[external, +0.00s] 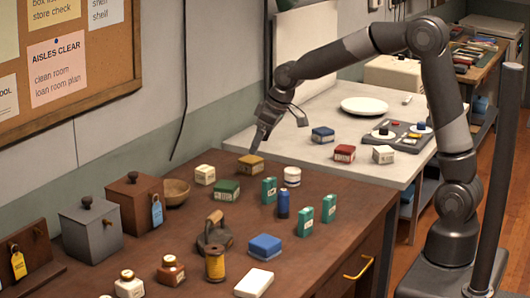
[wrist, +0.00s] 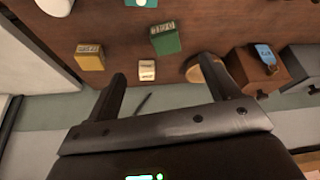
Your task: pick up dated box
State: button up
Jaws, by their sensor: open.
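Several small labelled boxes are in view; the print is too small to tell which one is dated. On the brown table stand a mustard box (external: 250,164), a cream box (external: 205,174) and a green box (external: 226,191). The wrist view also shows the mustard box (wrist: 90,58), the cream box (wrist: 147,70) and the green box (wrist: 165,38). On the pale table stand a blue box (external: 323,135), a red box (external: 344,153) and a white box (external: 383,154). My gripper (external: 258,146) is open and empty, above and close to the mustard box in the external view.
A wooden bowl (external: 175,191), a brown lidded box (external: 135,200) and a grey lidded box (external: 90,228) stand along the wall. Teal boxes (external: 269,190), a blue bottle (external: 283,204), a white jar (external: 292,177) and an iron (external: 214,232) crowd the table's middle.

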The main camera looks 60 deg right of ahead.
send_near(227, 184)
jog(key=x, duration=1)
jog(key=shift+a+f, duration=0.15)
jog(key=shift+f, duration=0.15)
jog(key=shift+y, duration=0.3)
jog(key=c, duration=1.1)
